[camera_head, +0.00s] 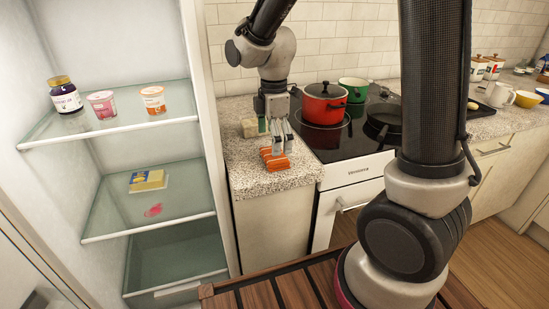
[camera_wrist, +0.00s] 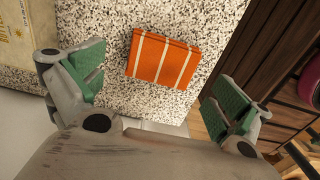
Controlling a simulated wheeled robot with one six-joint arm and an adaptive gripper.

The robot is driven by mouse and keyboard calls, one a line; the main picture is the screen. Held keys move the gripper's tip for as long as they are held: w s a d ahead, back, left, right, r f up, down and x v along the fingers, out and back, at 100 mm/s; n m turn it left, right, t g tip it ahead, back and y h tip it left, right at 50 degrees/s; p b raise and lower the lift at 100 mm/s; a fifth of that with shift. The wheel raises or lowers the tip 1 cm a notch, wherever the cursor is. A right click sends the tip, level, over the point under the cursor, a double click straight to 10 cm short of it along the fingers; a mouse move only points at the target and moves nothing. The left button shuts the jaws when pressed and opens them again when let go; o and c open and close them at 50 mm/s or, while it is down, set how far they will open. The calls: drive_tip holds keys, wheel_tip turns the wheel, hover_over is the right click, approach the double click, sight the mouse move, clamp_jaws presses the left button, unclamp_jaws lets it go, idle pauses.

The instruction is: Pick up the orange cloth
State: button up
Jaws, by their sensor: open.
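The orange cloth (camera_head: 275,160) is folded, with pale stripes, and lies on the speckled countertop (camera_head: 240,184) between the fridge and the stove. In the wrist view the cloth (camera_wrist: 162,57) lies flat ahead of the fingers, near the counter's edge. My gripper (camera_head: 277,135) points down just above and behind the cloth in the head view, and a finger partly covers it. In the wrist view my gripper (camera_wrist: 160,92) is open, its green-padded fingers spread wide to either side of the cloth. Nothing is between the fingers, and I see no contact with the cloth.
A pale box (camera_head: 250,127) stands on the counter behind my gripper; it also shows at upper left in the wrist view (camera_wrist: 35,30). A red pot (camera_head: 324,104) and a dark pan (camera_head: 383,121) sit on the stove at right. The open fridge shelves (camera_head: 120,125) are at left.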

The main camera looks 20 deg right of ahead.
sight(281, 162)
wheel_tip(281, 162, down, 4)
drive_tip(key=shift+s, duration=0.1)
drive_tip(key=c, duration=0.9)
drive_tip(key=shift+c, duration=0.2)
